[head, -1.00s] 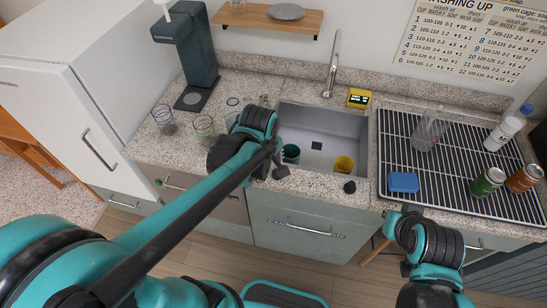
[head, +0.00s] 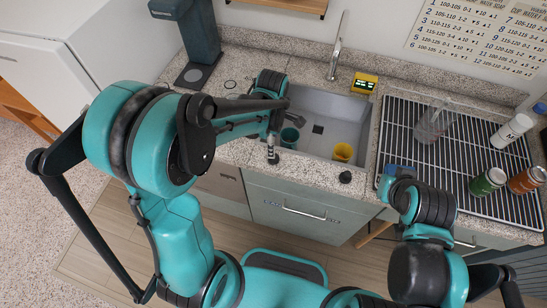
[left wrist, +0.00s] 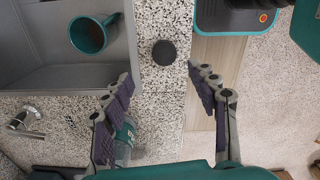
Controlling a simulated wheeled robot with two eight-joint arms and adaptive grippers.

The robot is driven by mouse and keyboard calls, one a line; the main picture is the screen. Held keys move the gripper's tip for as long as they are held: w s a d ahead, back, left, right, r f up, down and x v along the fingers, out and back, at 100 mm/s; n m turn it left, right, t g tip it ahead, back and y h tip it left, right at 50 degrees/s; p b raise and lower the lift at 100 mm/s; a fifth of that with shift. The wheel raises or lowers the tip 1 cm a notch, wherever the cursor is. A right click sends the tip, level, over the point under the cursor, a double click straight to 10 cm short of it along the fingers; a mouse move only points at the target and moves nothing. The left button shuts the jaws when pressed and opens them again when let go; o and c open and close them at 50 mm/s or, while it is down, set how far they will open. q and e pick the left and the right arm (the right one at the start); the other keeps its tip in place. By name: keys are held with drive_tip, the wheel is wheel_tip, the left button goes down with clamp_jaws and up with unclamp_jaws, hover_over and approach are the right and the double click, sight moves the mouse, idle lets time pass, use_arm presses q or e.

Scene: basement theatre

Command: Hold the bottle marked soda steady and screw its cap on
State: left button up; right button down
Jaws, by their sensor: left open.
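No readable soda mark shows. A clear bottle (head: 432,122) stands on the black rack, and a white bottle (head: 512,131) with a blue cap (head: 539,108) stands to its right. A dark round piece, perhaps a cap (head: 345,177), lies on the counter's front edge. In the left wrist view a black disc (left wrist: 164,52) lies on the counter strip beside the sink. My left gripper (head: 271,148) is over the front edge at the sink's left end. Its fingers (left wrist: 163,85) are spread, with nothing between them. My right gripper (head: 386,184) is near the rack's front left corner, its fingers mostly hidden.

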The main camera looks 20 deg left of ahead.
use_arm(q)
drive_tip(key=shift+f, duration=0.85)
drive_tip(key=f, duration=0.1)
drive_tip(key=f+b, duration=0.1)
drive_tip(key=f, duration=0.1)
drive_tip(key=f+b, duration=0.1)
drive_tip(key=f, duration=0.1)
drive_tip(key=shift+s+d+f, duration=0.1)
drive_tip(key=shift+s, duration=0.25)
drive_tip(key=c, duration=0.8)
